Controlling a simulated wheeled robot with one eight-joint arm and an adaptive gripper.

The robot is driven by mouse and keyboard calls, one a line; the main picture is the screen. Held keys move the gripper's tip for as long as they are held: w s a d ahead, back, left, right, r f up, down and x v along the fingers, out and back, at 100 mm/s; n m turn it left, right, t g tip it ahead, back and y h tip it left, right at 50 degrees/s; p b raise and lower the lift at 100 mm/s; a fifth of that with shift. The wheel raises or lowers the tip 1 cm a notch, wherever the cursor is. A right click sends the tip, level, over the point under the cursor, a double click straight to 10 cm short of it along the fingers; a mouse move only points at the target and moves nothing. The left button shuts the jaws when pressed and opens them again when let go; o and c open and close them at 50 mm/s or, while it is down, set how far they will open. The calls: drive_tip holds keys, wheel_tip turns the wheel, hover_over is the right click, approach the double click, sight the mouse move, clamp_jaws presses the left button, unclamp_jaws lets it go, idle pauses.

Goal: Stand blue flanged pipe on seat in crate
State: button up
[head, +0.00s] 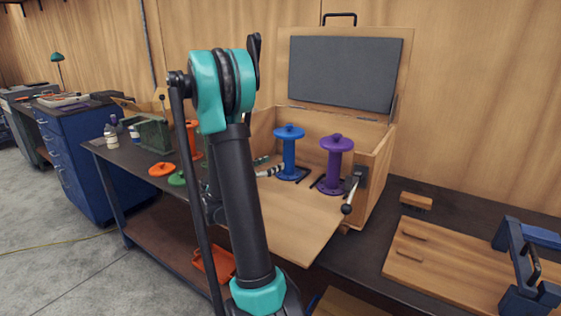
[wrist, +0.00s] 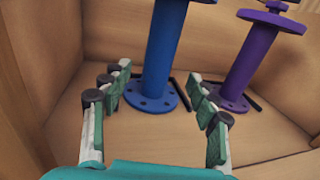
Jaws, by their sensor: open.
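The blue flanged pipe (head: 289,155) stands upright inside the open wooden crate (head: 376,163), left of the purple flanged pipe (head: 335,165). In the wrist view the blue pipe (wrist: 165,45) rises from a round bottom flange with bolt holes; its top is out of frame. My gripper (wrist: 158,80) is open and empty, its fingers to the left and right in front of the blue pipe. In the head view my gripper (head: 268,170) is partly hidden by my arm. Dark bars lie on the crate floor beside the flanges. No seat shows clearly.
The crate's lid (head: 345,73) is raised and its front panel (head: 300,215) is folded down. A black-knobbed latch (head: 350,190) sits at the crate's right front. Orange and green discs and a green box (head: 153,136) are on the bench to the left. A wooden board (head: 450,262) lies right.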

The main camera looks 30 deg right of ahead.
drive_tip(key=shift+s+a, duration=0.2)
drive_tip(key=shift+a, duration=0.85)
drive_tip(key=shift+s+a, duration=0.15)
drive_tip(key=shift+a, duration=0.9)
